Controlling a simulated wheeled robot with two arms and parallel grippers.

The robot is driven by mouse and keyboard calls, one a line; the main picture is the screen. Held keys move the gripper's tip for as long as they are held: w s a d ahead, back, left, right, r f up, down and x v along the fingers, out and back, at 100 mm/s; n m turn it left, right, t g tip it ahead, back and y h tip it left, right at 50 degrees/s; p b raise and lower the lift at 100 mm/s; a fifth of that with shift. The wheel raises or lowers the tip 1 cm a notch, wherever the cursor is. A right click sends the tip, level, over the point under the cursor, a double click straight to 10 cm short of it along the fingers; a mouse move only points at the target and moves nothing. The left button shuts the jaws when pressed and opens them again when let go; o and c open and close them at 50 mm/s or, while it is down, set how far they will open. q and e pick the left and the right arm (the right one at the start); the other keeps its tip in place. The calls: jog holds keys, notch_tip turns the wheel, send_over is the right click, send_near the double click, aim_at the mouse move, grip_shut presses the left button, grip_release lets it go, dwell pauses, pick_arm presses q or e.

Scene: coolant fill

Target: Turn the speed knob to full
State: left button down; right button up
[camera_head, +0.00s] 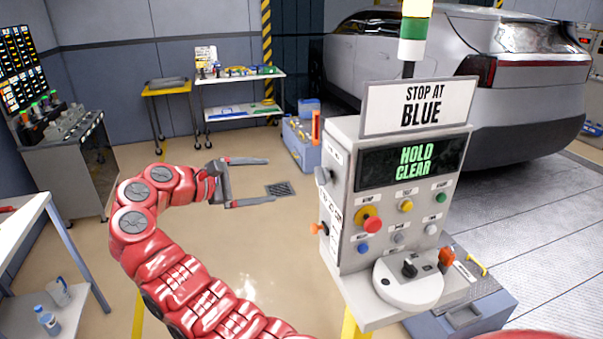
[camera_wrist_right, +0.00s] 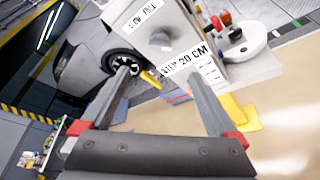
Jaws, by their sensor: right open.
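The control console (camera_head: 345,255) stands right of centre in the head view, with a "STOP AT BLUE" sign and a screen reading "HOLD CLEAR". A grey knob (camera_head: 323,175) sticks out of its left side, and it also shows in the right wrist view (camera_wrist_right: 160,39) near a partly readable label. I take it as the speed knob; its pointer cannot be made out. My right gripper (camera_head: 270,180) is open and empty, left of the console and pointing towards its side, clear of the knob. My left gripper is not in view.
An orange handle (camera_head: 319,229) sticks out low on the console's side. Its front has a red button (camera_head: 369,219) and a round white base (camera_head: 408,290) with a black knob. A grey car (camera_head: 530,90) stands behind. The floor (camera_head: 240,260) left of the console is clear.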

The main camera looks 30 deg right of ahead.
aim_at(316, 177)
jog(key=p+x, duration=0.6)
jog(key=x, duration=1)
jog(key=shift+s+d, duration=0.1)
jog(key=shift+d, duration=0.15)
jog(key=shift+d+f, duration=0.15)
jog(key=shift+d, duration=0.2)
jog(key=shift+c, duration=0.3)
